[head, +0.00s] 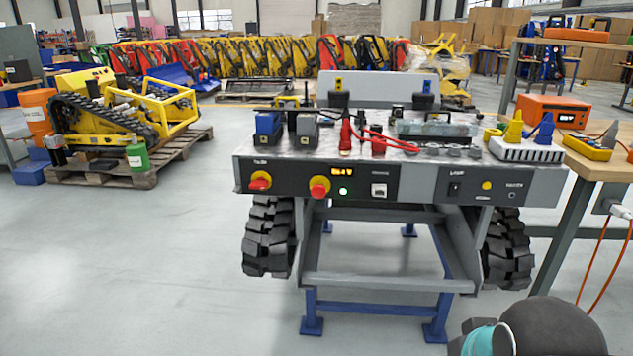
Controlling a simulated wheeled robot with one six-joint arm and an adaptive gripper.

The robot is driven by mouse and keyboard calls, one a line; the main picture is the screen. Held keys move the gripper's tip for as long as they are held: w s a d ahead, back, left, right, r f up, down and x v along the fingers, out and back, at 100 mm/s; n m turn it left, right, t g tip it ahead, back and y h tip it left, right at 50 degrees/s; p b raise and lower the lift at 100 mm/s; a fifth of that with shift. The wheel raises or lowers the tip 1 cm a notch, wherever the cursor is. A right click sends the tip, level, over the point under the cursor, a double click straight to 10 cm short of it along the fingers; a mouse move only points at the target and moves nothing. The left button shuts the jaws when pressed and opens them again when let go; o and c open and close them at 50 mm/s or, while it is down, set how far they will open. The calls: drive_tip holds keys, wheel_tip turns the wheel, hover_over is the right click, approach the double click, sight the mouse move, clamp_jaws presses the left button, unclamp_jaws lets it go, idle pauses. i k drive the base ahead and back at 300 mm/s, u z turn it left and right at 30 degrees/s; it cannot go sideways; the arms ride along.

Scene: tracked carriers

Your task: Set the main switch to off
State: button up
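The tracked carrier (300,278) faces me on a blue stand, with a dark control panel (410,186) along its front. At the panel's left end is a red rotary switch (260,181) on a yellow plate, which looks like the main switch. Its handle looks roughly level, but the small label above it is too small to read surely. To its right is a red round button (319,188) with yellow around it. A small display (342,171) is lit and a green lamp (343,191) glows below it. My gripper is out of view; only part of my arm shows at bottom right.
Batteries (269,128) and red cables (378,140) lie on the carrier's top. A workbench (583,175) with an orange box (552,110) stands close at right, with cables hanging. A yellow tracked machine (100,112) sits on a pallet at left. The floor before the carrier is clear.

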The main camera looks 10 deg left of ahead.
sight(260, 183)
drive_tip(key=k, duration=1)
drive_tip(key=u, duration=1.05)
drive_tip(key=i, duration=0.8)
drive_tip(key=z, duration=0.5)
drive_tip(key=i, duration=0.65)
drive_tip(key=z, duration=0.5)
